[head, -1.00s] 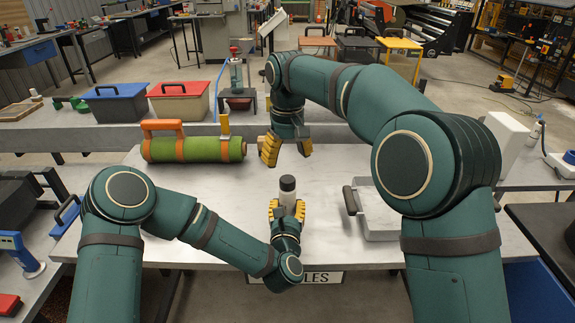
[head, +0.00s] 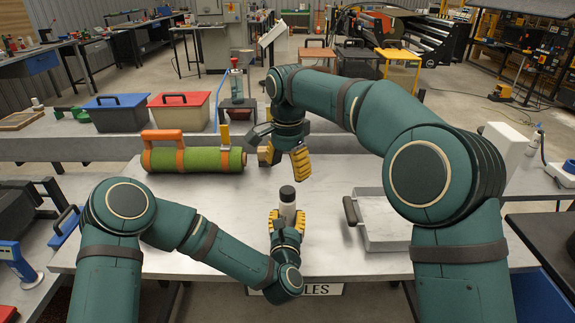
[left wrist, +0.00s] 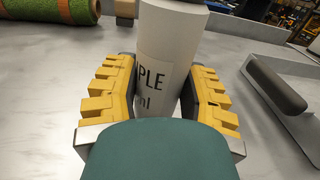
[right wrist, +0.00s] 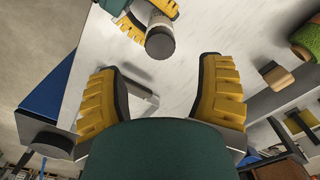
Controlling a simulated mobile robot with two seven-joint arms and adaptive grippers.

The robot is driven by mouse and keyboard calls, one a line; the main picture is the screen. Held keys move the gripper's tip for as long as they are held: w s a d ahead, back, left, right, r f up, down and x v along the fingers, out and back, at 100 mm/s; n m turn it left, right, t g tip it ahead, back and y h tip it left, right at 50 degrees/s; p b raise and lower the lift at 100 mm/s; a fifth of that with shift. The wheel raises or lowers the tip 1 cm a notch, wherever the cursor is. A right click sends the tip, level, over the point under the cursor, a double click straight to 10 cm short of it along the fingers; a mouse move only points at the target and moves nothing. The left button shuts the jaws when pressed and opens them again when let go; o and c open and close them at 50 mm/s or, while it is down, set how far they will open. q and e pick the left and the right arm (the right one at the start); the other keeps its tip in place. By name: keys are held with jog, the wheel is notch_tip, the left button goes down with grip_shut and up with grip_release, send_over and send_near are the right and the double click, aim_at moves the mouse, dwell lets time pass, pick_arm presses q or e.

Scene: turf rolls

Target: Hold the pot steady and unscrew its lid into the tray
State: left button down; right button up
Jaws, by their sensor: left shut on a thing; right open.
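My left gripper (head: 287,220) is shut on the pot's body from the near side. My right gripper (head: 284,160) is open and empty, above and behind the pot. In the right wrist view the lid (right wrist: 160,43) is beyond the open fingers, apart from them. The light grey tray (head: 388,245) with a dark handle is right of the pot.
A green turf roll (head: 195,160) with orange straps lies at the table's back left. A small wooden block (right wrist: 277,75) shows in the right wrist view. Blue-lidded (head: 118,112) and red-lidded (head: 180,110) bins stand on the bench behind. The table is bare left of the pot.

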aim_at(287, 190)
jog(key=shift+f, duration=3.85)
grip_shut()
jog(key=n, duration=1.2)
jog(key=shift+n, duration=0.3)
jog(key=n, duration=1)
jog(key=shift+n, duration=0.4)
